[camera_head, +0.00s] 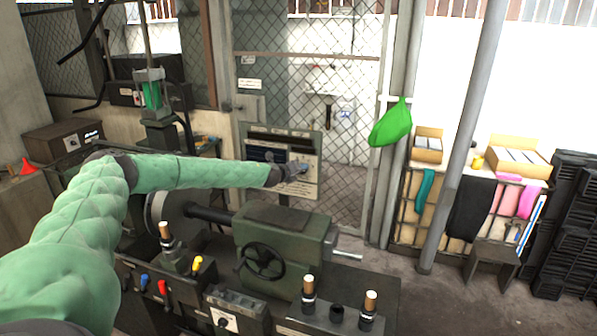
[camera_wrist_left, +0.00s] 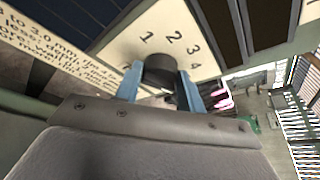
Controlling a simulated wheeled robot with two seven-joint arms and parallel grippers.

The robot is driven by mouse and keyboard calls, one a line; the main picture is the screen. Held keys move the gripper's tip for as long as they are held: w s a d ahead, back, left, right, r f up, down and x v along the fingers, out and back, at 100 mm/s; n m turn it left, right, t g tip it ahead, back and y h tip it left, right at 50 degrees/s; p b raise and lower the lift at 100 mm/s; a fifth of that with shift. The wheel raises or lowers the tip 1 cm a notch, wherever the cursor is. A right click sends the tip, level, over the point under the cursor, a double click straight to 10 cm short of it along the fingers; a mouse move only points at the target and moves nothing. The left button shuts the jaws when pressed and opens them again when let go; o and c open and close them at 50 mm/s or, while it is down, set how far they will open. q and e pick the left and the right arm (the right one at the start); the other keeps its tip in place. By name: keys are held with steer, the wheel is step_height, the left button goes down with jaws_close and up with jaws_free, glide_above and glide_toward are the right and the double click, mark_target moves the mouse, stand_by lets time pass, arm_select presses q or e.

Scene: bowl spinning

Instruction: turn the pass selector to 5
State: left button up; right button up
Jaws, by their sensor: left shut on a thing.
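The pass selector is a dark round knob (camera_wrist_left: 159,68) on a cream dial plate printed with numbers, in the left wrist view. The numbers 1, 2, 3 and 4 show around its far side. The near side of the dial, with any 5, is hidden by my gripper, and I cannot make out a pointer on the knob. My left gripper (camera_wrist_left: 161,92) has its two blue fingers on either side of the knob, shut on it. In the head view my left gripper (camera_head: 297,169) reaches the right part of the upright panel (camera_head: 310,188), and the knob is too small to tell there.
A green lathe-like machine (camera_head: 285,222) with a handwheel stands below my left arm. Levers and wood-topped posts (camera_head: 308,290) stand at its front. A mesh fence (camera_head: 350,80) is behind the panel. A green cloth bag (camera_head: 391,124) hangs right of it.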

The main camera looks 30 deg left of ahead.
arm_select(q)
steer(key=shift+f+m, duration=0.2)
steer(key=shift+m, duration=0.2)
stand_by(0.4)
steer(key=o, duration=1)
steer(key=shift+c, duration=0.2)
steer(key=shift+r, duration=0.1)
steer(key=b+v, duration=0.2)
steer(key=v, duration=0.5)
steer(key=shift+s, duration=0.3)
steer(key=shift+r, duration=0.15)
